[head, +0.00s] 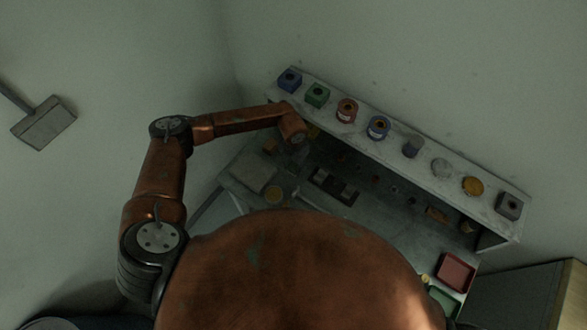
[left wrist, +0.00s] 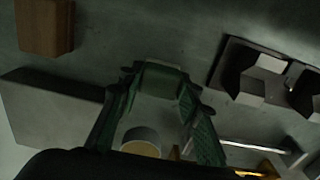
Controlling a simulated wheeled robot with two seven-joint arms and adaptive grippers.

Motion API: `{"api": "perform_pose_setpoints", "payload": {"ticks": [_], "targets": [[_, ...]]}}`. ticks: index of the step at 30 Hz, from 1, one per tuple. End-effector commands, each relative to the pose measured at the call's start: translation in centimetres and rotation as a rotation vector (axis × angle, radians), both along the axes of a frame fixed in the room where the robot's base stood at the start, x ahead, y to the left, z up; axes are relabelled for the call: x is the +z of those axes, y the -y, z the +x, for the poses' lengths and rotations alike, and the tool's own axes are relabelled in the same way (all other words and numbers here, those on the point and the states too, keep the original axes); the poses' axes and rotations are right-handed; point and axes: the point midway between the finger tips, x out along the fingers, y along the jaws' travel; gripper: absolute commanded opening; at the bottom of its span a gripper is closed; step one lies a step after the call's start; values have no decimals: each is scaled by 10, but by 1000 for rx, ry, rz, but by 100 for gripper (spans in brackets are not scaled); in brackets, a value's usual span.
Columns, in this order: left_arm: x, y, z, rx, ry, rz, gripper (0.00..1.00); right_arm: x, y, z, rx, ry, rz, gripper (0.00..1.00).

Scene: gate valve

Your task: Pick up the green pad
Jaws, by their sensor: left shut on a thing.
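The green pad (left wrist: 160,80) shows in the left wrist view as a small dark green piece between my fingertips. My left gripper (left wrist: 158,92) is shut on it, one green finger at each side. Bare grey bench surface shows behind the pad; I cannot tell how high it is held. In the head view my left arm reaches in under the front of the shelf, and its gripper is mostly hidden in shade there. The pad cannot be made out in the head view. My right gripper is not in view.
A marble shelf (head: 460,181) carrying several blocks and spools overhangs the bench. Around the gripper are a brown block (left wrist: 45,25), a grey slab (left wrist: 50,112), a round tin (left wrist: 140,137) and a dark double holder (left wrist: 234,62). Red (head: 456,272) and green (head: 444,302) trays lie right.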

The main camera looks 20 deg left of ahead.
Motion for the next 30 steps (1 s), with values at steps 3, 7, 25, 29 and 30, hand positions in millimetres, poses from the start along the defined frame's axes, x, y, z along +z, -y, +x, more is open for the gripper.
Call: {"api": "perform_pose_setpoints", "payload": {"ticks": [3,7,25,29,30], "targets": [[0,0,0,0,0,0,16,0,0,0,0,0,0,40],[0,0,0,0,0,0,7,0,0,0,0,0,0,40],[34,-2,-3,-2,2,-1,6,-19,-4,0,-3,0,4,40],[62,-10,-25,-3,4,0,6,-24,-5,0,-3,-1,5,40],[71,-13,-32,-4,4,0,6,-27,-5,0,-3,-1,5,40]]}}
